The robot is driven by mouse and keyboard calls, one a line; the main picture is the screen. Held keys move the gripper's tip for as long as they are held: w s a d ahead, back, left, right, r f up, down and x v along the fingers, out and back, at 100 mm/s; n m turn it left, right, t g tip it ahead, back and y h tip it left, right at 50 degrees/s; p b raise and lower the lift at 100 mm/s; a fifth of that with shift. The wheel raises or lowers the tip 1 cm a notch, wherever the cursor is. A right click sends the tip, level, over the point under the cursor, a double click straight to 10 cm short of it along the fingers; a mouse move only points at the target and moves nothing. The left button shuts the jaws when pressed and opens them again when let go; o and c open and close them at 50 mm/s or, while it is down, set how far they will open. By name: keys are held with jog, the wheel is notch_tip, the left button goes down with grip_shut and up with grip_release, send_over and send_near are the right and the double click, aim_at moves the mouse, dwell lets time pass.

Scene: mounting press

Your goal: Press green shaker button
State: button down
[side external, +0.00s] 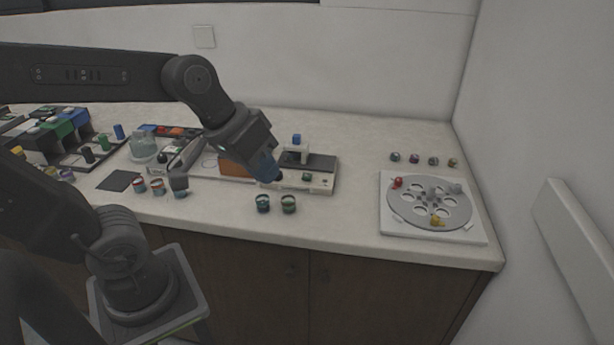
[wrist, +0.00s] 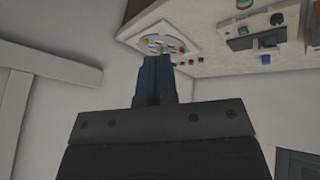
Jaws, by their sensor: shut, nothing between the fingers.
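A low white device (side external: 318,185) with a dark top plate stands on the counter near the middle of the side external view. A small green spot (side external: 307,177), which looks like the green shaker button, is on its front face. The device also shows at the upper right of the wrist view, with a green spot (wrist: 243,30) on it. My gripper (side external: 275,177) is shut and empty. Its blue fingers point down beside the device's left front end, left of the green spot. I cannot tell whether they touch the device. The closed fingers (wrist: 153,66) also show in the wrist view.
An orange block (side external: 235,166) and crowded racks lie left. The counter between device and wheel is clear.

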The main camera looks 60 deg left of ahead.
jog(key=w+a+n+h, duration=0.2)
jog(key=w+n, duration=0.4)
jog(key=w, duration=0.4)
jog(key=n+t+y, duration=0.2)
jog(key=n+t, duration=0.2)
jog(key=n, duration=1.3)
send_over(307, 177)
notch_tip(307, 177, down, 11)
jog(key=shift+r, duration=0.2)
jog(key=shift+a, duration=0.1)
jog(key=shift+f, duration=4.4)
jog(key=shift+f, duration=0.4)
